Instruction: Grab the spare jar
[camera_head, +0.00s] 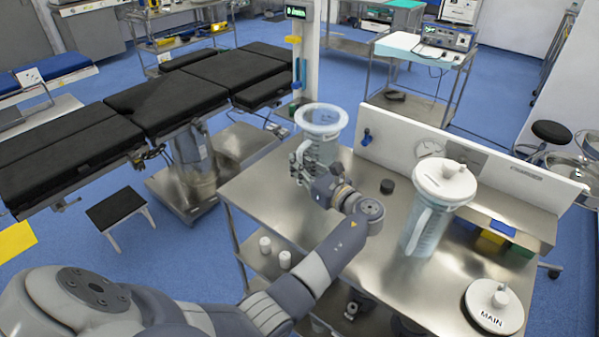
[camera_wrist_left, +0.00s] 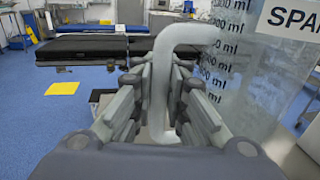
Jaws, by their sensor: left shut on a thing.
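The spare jar (camera_head: 321,133) is a clear canister with a pale rim and no lid, at the far left of the steel table in the head view. In the left wrist view its graduated wall (camera_wrist_left: 245,75) carries a white label reading "SPA", cut off by the frame edge. Whether the jar's base touches the table is hidden by my arm. My right gripper is not in view.
A second jar (camera_head: 424,228) with a white lid stands on the steel table (camera_head: 262,205). A white lid marked MAIN (camera_head: 494,306) lies at the front right. A small black cap (camera_head: 387,186) lies between the jars. A white panel (camera_head: 480,165) edges the back. The operating bed (camera_head: 165,100) stands left.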

